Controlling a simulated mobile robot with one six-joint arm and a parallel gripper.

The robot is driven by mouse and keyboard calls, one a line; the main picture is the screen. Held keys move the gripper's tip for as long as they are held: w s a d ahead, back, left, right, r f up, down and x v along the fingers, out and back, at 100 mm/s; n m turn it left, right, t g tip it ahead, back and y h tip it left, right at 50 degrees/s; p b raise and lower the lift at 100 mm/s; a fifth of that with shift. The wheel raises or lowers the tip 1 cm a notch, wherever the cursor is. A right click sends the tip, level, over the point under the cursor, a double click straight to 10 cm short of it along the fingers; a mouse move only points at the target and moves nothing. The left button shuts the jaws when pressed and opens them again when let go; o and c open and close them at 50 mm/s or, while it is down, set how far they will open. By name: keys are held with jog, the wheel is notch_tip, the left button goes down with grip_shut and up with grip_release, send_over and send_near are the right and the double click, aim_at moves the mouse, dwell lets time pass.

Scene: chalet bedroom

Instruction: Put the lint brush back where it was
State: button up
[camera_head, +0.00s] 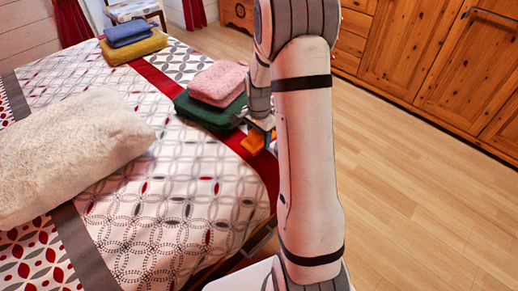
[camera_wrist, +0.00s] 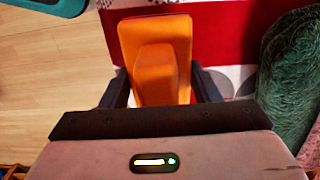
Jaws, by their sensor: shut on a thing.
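An orange lint brush (camera_wrist: 155,62) is between the two dark fingers of my gripper (camera_wrist: 161,82) in the wrist view. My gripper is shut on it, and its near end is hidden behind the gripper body. In the head view the orange brush (camera_head: 253,141) shows just below my gripper (camera_head: 262,124), at the bed's right edge, beside the green folded cloth (camera_head: 208,112). I cannot tell whether the brush touches the bed.
A pink folded cloth (camera_head: 218,82) lies on the green one. Blue (camera_head: 128,32) and mustard (camera_head: 134,47) cloths are stacked farther back. A fluffy pillow (camera_head: 70,150) lies left on the patterned bed (camera_head: 165,215). A teal-edged thing (camera_wrist: 50,5) shows in the wrist view. Wooden cabinets (camera_head: 440,60) stand right; floor between is clear.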

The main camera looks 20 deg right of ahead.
jog(key=shift+f+b, duration=0.4)
jog(key=shift+f, duration=1.85)
jog(key=shift+f, duration=0.2)
jog(key=o, duration=1.3)
jog(key=shift+r, duration=0.1)
